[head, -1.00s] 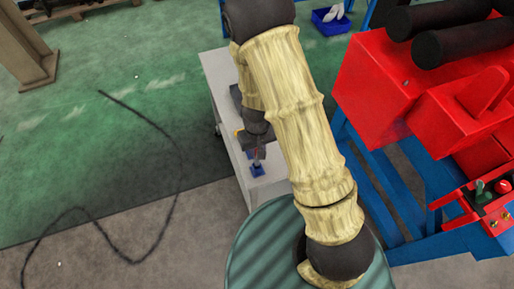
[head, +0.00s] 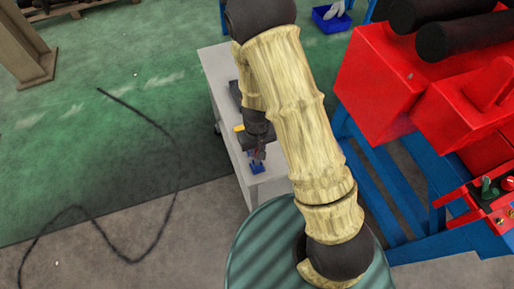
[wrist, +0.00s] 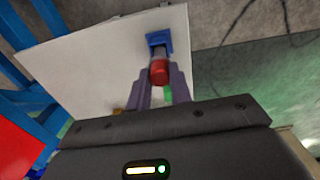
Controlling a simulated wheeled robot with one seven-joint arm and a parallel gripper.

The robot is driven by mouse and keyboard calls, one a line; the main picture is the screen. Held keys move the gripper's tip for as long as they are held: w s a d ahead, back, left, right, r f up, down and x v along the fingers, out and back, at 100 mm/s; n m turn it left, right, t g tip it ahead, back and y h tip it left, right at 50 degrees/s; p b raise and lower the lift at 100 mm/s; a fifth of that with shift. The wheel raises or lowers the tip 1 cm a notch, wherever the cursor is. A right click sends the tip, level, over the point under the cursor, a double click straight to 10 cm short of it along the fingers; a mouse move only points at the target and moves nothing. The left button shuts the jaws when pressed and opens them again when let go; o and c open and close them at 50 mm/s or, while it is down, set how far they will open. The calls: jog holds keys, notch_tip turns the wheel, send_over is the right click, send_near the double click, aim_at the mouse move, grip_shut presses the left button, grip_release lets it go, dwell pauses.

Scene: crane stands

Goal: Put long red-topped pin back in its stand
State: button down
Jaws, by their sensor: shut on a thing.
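My gripper (wrist: 161,76) is shut on the red-topped pin (wrist: 160,71) in the wrist view. The red top sits between the two purple-grey fingers, and a short grey shaft shows beyond it. A small blue stand (wrist: 159,40) on the white table lies right at the far end of the shaft. I cannot tell whether the shaft is inside the stand or just above it. In the head view my gripper (head: 258,151) points down just above the blue stand (head: 257,168), and the pin is mostly hidden.
A red machine (head: 375,85) on a blue frame (head: 385,190) stands close on the right. A blue bin (head: 331,20) lies behind. A dark cable (head: 160,135) crosses the floor at left.

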jog(key=shift+f+b, duration=0.8)
jog(key=shift+f, duration=0.25)
jog(key=c, duration=1.2)
grip_release()
jog(key=shift+r, duration=0.1)
jog(key=shift+r+p, duration=2.3)
jog(key=shift+r, duration=0.15)
notch_tip(320, 180, up, 17)
jog(key=shift+r, duration=0.15)
